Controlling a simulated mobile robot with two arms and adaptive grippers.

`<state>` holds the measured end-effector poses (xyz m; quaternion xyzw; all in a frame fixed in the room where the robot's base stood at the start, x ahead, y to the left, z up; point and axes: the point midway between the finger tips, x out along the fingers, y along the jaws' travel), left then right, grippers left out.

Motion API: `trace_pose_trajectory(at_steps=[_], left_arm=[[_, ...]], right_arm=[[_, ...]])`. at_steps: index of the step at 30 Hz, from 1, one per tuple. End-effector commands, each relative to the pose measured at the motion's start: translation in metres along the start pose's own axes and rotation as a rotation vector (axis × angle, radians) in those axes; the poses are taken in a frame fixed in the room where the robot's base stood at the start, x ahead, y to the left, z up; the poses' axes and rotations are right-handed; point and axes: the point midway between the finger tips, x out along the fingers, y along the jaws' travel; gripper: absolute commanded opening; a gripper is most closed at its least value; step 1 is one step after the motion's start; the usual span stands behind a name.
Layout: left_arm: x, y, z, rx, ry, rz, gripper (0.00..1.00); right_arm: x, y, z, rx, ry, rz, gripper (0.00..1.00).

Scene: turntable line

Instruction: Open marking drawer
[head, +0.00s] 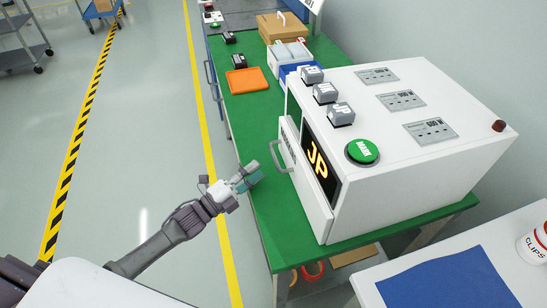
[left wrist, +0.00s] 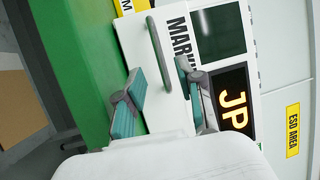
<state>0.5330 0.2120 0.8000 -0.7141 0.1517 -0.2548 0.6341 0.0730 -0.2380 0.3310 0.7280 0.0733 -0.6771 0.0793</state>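The white marking machine (head: 440,85) stands on the green bench with its lit "JP" screen (head: 319,160) facing my left arm. Its marking drawer (head: 312,205) is a white front panel below the screen and looks shut. The drawer's grey bar handle (head: 279,157) also shows in the left wrist view (left wrist: 157,52). My left gripper (head: 254,173) is open and empty, a little short of the handle. In the left wrist view its two teal-padded fingers (left wrist: 159,72) point toward the handle, one on either side of its line. My right gripper is not in view.
Grey buttons (head: 325,93) and a green MARK button (head: 363,151) sit on the machine top. An orange tray (head: 249,81) and a blue bin (head: 293,72) lie farther back on the bench.

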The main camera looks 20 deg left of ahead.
Motion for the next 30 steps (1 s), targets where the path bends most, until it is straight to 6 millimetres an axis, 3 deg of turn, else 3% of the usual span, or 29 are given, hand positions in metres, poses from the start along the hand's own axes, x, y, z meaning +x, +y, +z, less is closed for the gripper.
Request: trace_pose_trajectory(at_steps=[3,10,15,24,30], left_arm=[[0.027,0.001,0.001,0.001,0.000,-0.003,0.37],[0.063,0.002,0.001,-0.002,-0.002,0.000,0.37],[0.074,0.001,0.001,-0.002,-0.002,0.000,0.37],[0.076,0.001,0.000,-0.003,-0.002,0.002,0.37],[0.076,0.001,0.001,-0.002,-0.002,0.002,0.04]], right_arm=[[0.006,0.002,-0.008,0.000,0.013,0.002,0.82],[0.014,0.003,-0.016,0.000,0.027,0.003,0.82],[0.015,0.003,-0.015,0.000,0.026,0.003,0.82],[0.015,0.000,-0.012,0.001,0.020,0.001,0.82],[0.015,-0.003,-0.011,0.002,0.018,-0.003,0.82]])
